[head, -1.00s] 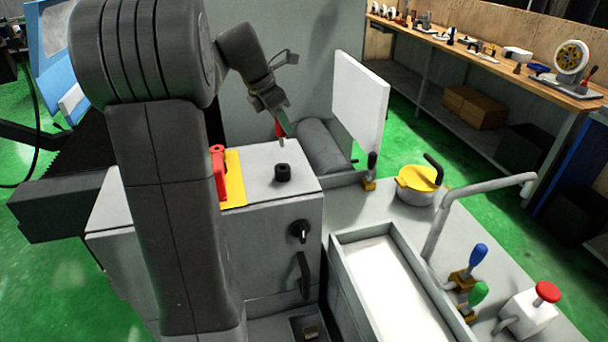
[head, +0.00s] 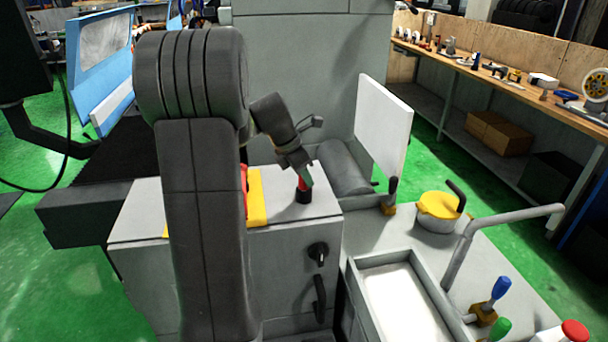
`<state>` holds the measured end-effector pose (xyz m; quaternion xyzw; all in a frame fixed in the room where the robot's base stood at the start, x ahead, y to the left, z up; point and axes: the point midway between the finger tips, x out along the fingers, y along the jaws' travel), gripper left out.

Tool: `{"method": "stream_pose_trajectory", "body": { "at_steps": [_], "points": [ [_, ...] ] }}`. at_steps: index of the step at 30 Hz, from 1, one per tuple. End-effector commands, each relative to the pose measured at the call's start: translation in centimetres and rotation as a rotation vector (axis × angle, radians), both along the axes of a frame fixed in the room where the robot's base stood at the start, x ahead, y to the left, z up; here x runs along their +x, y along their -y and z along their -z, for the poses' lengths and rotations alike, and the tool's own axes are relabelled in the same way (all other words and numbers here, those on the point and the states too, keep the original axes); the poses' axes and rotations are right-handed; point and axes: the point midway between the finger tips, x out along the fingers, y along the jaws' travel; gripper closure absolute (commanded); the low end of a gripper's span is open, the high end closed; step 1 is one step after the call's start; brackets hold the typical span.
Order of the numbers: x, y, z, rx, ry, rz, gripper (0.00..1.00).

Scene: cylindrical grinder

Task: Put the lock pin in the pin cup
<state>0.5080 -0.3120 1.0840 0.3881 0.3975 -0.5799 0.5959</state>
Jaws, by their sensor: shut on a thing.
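The pin cup (head: 304,197) is a small black cylinder on the grey machine top, right of the yellow plate. My gripper (head: 306,178) is directly above the cup, pointing down and slightly tilted. It is shut on the lock pin (head: 302,185), of which a small red part shows between the fingers and the cup. The pin's lower end is not visible. It lines up with the cup mouth, but I cannot tell how deep it sits in the cup.
A yellow plate (head: 257,200) with a red part is partly hidden behind my arm. A grey cylinder (head: 343,167) and a white upright panel (head: 383,125) stand close behind and right of the cup. A yellow-lidded pot (head: 438,207) stands farther right.

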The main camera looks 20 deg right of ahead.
Motion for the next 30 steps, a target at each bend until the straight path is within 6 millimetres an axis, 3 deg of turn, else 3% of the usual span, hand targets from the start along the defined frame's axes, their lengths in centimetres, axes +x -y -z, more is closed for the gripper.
{"method": "stream_pose_trajectory", "body": {
  "at_steps": [1,2,5,17,30],
  "points": [
    [0.0,0.0,0.2,0.0,0.0,0.0,1.0],
    [0.0,0.0,0.3,0.0,0.0,0.0,0.72],
    [0.0,0.0,0.2,0.0,0.0,0.0,0.52],
    [0.0,-0.2,-0.6,-0.001,0.0,-0.001,0.52],
    [0.0,-3.6,-8.6,-0.001,0.002,-0.002,0.52]
  ]
}}
